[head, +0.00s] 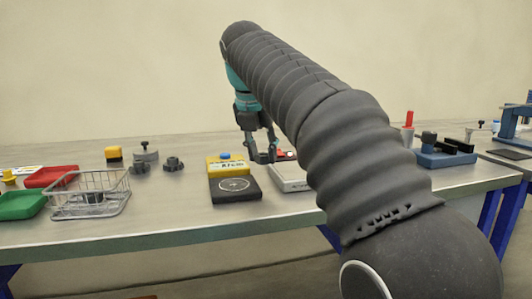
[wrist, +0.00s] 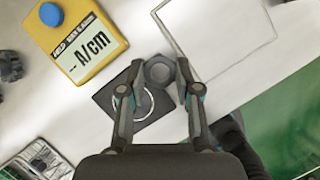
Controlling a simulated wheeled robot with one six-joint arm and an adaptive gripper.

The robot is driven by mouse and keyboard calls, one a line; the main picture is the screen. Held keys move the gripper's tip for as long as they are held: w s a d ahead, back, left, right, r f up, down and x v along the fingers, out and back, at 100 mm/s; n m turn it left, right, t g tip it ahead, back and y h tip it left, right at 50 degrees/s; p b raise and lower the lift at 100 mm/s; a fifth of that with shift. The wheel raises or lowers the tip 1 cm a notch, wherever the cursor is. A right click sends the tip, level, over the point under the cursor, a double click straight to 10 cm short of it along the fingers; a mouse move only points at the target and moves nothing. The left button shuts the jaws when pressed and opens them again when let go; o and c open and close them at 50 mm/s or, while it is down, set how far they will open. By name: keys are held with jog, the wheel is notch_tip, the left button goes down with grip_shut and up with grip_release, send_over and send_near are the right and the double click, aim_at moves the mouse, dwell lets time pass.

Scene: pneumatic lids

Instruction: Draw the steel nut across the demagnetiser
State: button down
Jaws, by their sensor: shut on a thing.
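My gripper (head: 262,154) is shut on the steel nut (wrist: 160,70), a grey ring between the fingertips in the wrist view. In the head view I cannot make the nut out clearly. The gripper is above the bench, between the black plate with a white circle (head: 234,189) and the pale flat box (head: 292,180), which I take to be the demagnetiser. The box has red and white spots at its back, and its top carries a rectangular outline (wrist: 216,80) in the wrist view. In that view the nut overlaps the gap between plate and box; its height is unclear.
A yellow meter marked A/cm (wrist: 76,38) with a blue knob stands behind the black plate. A wire basket (head: 90,196), green tray (head: 20,207) and red tray (head: 50,177) are at left. Dark knobbed parts (head: 173,164) stand left of the meter. A blue fixture (head: 445,158) is at right.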

jog(key=shift+s+a+r, duration=0.1)
jog(key=shift+a+r, duration=0.2)
jog(key=shift+r, duration=2)
